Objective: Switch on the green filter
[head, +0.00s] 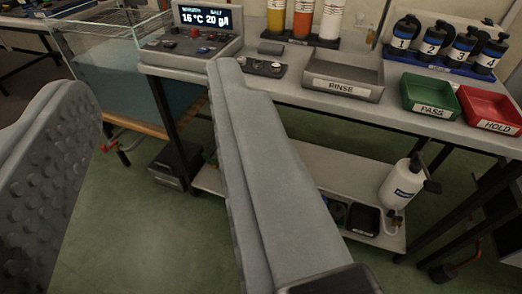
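No thing marked as a green filter can be made out. A grey control console (191,47) stands on the bench at the upper left, with small coloured knobs or buttons too small to read. Its display (205,17) reads about 16 °C and 20 g/l, with "SALT" above the right value. A small dark panel (263,67) with round parts lies to the right of the console. My gripper (140,82) is open, its two grey fingers wide apart with nothing between them. The right finger hides part of the bench front and lower shelf.
A glass tank (100,50) stands left of the bench. The bench holds a grey RINSE tray (341,86), green PASS tray (428,108), red HOLD tray (490,122), coloured bottles (303,18) and numbered bottles (432,40). A white canister (402,184) stands below. Green floor is free in front.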

